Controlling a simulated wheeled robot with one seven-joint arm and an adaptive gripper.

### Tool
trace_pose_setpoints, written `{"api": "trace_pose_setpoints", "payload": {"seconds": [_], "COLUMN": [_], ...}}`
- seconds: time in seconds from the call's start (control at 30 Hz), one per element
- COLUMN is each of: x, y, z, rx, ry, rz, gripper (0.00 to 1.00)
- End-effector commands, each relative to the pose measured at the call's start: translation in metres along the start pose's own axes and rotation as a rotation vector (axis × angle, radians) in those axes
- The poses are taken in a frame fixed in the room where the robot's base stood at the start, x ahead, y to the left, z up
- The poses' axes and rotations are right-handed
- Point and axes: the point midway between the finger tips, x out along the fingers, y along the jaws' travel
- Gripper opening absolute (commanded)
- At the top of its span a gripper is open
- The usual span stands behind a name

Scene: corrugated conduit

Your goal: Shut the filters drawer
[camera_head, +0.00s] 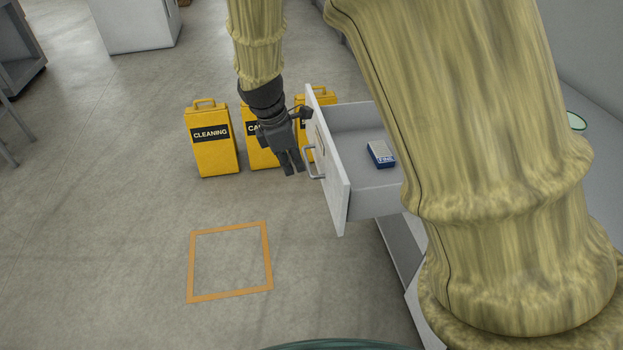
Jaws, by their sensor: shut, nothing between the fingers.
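The filters drawer (335,190) stands pulled out of a grey cabinet at the right of the head view. Its white front panel faces left and carries a grey bar handle (311,162). A small blue and white box (380,154) lies inside the drawer. My gripper (292,172) is shut and empty, pointing down just left of the drawer front, close to the handle. I cannot tell whether it touches the panel. Any label on the drawer front is too oblique to read, and my arm hides the drawer's right part.
Several yellow cases stand on the floor behind my gripper, one marked CLEANING (211,142). An orange square outline (229,262) marks the floor at the front. A white cabinet (135,24) stands far back left. The floor at left is mostly clear.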

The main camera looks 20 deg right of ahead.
Motion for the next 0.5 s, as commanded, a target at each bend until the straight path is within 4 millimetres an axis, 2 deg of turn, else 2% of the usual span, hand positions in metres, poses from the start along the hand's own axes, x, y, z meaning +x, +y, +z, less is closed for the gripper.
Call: {"api": "trace_pose_setpoints", "payload": {"seconds": [0.17, 0.5], "x": [0.015, 0.069], "y": [-0.001, -0.001], "z": [0.002, 0.001], "rx": [-0.001, -0.001], "ry": [-0.003, -0.003], "rz": [-0.004, -0.004], "gripper": [0.00, 0.00]}}
